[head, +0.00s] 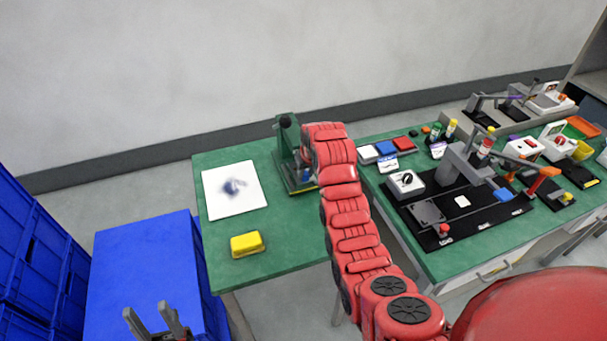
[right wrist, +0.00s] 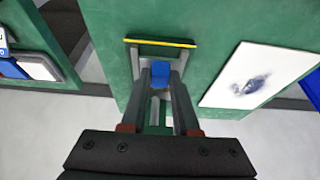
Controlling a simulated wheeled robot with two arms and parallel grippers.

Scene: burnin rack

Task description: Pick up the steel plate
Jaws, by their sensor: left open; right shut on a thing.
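My right arm reaches over the left green table to the green press (head: 285,150). In the right wrist view my right gripper (right wrist: 160,82) has its fingers closed around a small blue piece (right wrist: 160,73) above the press base. In the head view my own arm mostly hides these fingers. My left gripper (head: 155,318) is open and empty, low over the blue crate. I cannot pick out the steel plate with certainty; a flat grey square (head: 428,212) lies on the black board of the right table, far from both grippers.
A white sheet with a dark smudge (head: 234,190) and a yellow block (head: 247,244) lie on the left table (head: 285,232). A blue crate (head: 140,260) stands left of it. The right table carries a black board (head: 470,222), clamps and several small parts.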

